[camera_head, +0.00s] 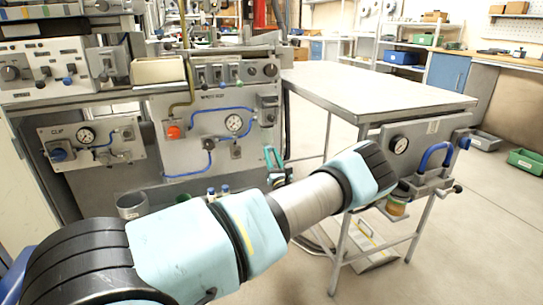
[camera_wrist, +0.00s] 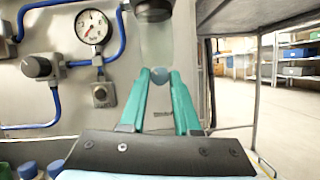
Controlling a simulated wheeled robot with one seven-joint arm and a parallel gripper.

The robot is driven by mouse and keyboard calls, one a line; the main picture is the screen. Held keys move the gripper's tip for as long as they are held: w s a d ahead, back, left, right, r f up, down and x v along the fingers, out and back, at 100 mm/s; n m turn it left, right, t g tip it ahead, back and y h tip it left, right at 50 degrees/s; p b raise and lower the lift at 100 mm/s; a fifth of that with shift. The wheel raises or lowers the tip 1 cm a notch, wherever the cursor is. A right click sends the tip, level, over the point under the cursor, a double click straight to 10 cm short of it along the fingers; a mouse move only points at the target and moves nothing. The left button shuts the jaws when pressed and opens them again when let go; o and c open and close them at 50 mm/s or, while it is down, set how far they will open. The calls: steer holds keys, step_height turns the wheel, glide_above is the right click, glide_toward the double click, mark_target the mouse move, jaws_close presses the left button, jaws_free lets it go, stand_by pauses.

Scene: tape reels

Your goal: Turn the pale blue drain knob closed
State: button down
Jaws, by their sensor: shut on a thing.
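The pale blue drain knob (camera_wrist: 158,74) sits at the bottom of a clear cylindrical bowl (camera_wrist: 157,42) that hangs from a dark fitting in the wrist view. My gripper (camera_wrist: 159,77) comes from below with its two teal fingers on either side of the knob, shut on it. The fingertips partly cover the knob's sides. In the head view my gripper (camera_head: 269,153) is small, at the right edge of the grey panel (camera_head: 185,155). The knob cannot be made out there.
Beside the bowl are a pressure gauge (camera_wrist: 92,27), a grey regulator knob (camera_wrist: 37,67) and blue hoses. Blue-capped items (camera_wrist: 27,170) stand low at left. A metal table (camera_head: 375,90) stands to the right, with a second gauge panel (camera_head: 410,142) at its end.

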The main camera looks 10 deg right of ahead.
steer(key=n+y, duration=0.1)
steer(key=n, duration=0.1)
steer(key=n+y, duration=0.1)
steer(key=n, duration=0.1)
steer(key=n+y, duration=0.1)
steer(key=n, duration=0.1)
steer(key=shift+d+f, duration=0.1)
steer(key=shift+d, duration=0.15)
steer(key=shift+d+n+g+y, duration=0.1)
steer(key=shift+n+g+y, duration=0.6)
steer(key=shift+n, duration=0.95)
steer(key=shift+n+g+y, duration=0.4)
steer(key=shift+n+y, duration=0.5)
steer(key=shift+n, duration=0.75)
steer(key=c, duration=0.6)
jaws_free()
steer(key=v, duration=1)
steer(key=shift+s+d+f, duration=0.1)
steer(key=shift+s+d, duration=0.05)
steer(key=shift+s, duration=0.15)
